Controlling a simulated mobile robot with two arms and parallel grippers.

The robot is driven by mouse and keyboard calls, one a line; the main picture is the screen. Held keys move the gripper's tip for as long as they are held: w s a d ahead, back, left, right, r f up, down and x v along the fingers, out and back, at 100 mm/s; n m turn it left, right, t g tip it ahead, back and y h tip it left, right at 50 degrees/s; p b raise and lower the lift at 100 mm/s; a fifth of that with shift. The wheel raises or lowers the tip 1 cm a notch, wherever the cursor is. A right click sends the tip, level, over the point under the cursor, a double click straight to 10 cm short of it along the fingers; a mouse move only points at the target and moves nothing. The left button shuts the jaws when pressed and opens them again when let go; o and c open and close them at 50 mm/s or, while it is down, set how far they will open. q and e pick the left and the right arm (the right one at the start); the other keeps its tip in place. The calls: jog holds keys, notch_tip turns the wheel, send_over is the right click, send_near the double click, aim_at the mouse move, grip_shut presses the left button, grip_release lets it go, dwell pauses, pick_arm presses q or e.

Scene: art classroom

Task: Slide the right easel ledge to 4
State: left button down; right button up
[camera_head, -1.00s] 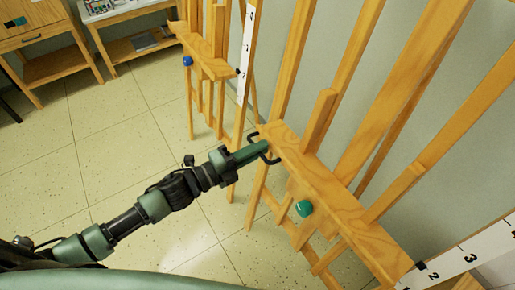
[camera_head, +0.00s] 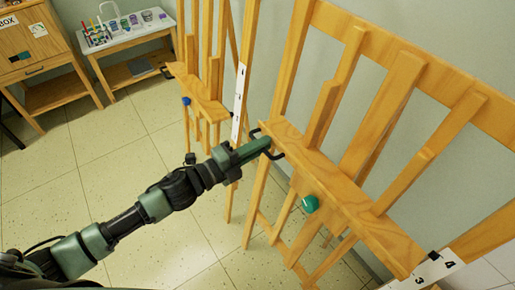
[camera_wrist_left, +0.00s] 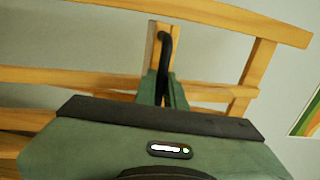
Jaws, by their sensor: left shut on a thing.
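The right easel's wooden ledge (camera_head: 350,195) slants across the right of the head view, with a green knob (camera_head: 310,203) below its front. A black handle (camera_head: 276,154) sits at its left end. My left gripper (camera_head: 262,146) is shut on this handle; the wrist view shows the dark bar (camera_wrist_left: 166,65) between the fingers. A white number strip (camera_head: 436,272) by the ledge's right end shows 3 and 4. A black marker (camera_head: 433,256) on the ledge's end lies beside the strip, around the stretch between 3 and 4; the exact reading is unclear. My right gripper is not in view.
The left easel (camera_head: 205,105) stands behind, with a blue knob (camera_head: 186,101) and its own number strip (camera_head: 239,105). A white table (camera_head: 125,35) with paint jars and a wooden cabinet (camera_head: 40,50) stand at the back left. The tiled floor (camera_head: 90,150) between is clear.

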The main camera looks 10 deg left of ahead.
pick_arm(q)
jog(key=shift+w+r, duration=0.2)
jog(key=shift+r, duration=0.6)
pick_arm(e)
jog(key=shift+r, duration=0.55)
pick_arm(q)
jog(key=shift+r, duration=0.1)
jog(key=c, duration=1.5)
grip_release()
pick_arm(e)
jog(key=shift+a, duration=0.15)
pick_arm(q)
jog(key=shift+s+f, duration=0.1)
jog(key=shift+f, duration=0.15)
